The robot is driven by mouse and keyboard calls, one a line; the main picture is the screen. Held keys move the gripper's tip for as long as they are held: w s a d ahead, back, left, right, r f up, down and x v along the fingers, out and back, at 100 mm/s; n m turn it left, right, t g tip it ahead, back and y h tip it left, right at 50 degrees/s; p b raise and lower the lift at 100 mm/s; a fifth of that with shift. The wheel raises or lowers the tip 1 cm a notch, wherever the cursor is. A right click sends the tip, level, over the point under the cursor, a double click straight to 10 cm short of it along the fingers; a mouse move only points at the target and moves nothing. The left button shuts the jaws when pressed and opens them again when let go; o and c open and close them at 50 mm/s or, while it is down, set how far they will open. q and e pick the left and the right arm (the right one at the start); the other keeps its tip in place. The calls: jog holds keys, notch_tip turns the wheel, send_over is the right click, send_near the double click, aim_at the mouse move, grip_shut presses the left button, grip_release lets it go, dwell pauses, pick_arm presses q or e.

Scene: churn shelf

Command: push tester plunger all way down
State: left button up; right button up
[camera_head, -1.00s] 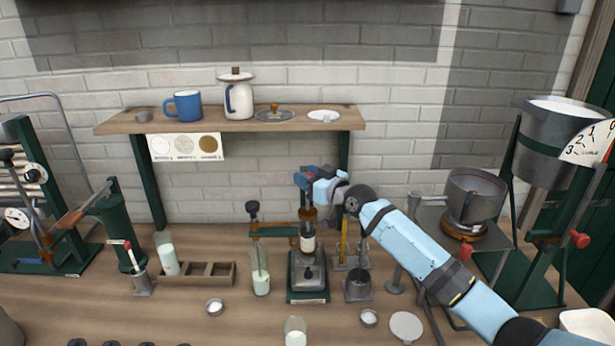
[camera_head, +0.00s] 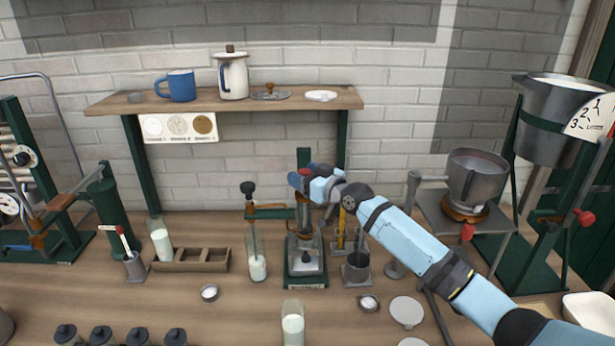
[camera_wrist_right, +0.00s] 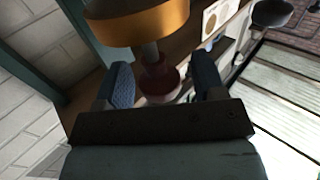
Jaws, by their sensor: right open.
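The tester (camera_head: 307,277) stands on the table in the middle of the head view, with a green base and a clear vessel. My right gripper (camera_head: 305,186) is above it, its arm coming in from the right. In the right wrist view, the open fingers (camera_wrist_right: 162,82) stand either side of a dark red knob (camera_wrist_right: 157,80) on a pale stem, apparently the plunger. A brass-coloured band (camera_wrist_right: 140,22) is close to the stem. I cannot tell whether the fingers touch the knob. The gripper hides part of the plunger in the head view. My left gripper is not in view.
A black-knobbed stand (camera_head: 249,188) and a glass of white liquid (camera_head: 257,266) are just left of the tester. A shelf (camera_head: 285,103) runs behind. Some bare table lies front left.

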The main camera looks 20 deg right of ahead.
jog(key=b+v, duration=0.1)
jog(key=v, duration=1.2)
jog(key=shift+s+d, duration=0.2)
jog(key=shift+s, duration=0.15)
jog(key=s+a+f+m+g+h+p, duration=0.1)
jog(key=s+a+f+h+p, duration=0.2)
jog(key=s+f, duration=0.7)
jog(key=s+a+f+m+g+h+p, duration=0.15)
jog(key=s+a+f+p, duration=0.3)
jog(key=s+f, duration=0.6)
jog(key=s+a+f+g+h+p, duration=0.1)
jog(key=s+f, duration=0.4)
jog(key=s, duration=0.9)
jog(key=shift+a+f+g+p, duration=0.2)
jog(key=shift+a+g+p, duration=0.15)
jog(key=shift+a+g, duration=0.35)
jog(key=shift+w, duration=0.1)
dwell(1.6)
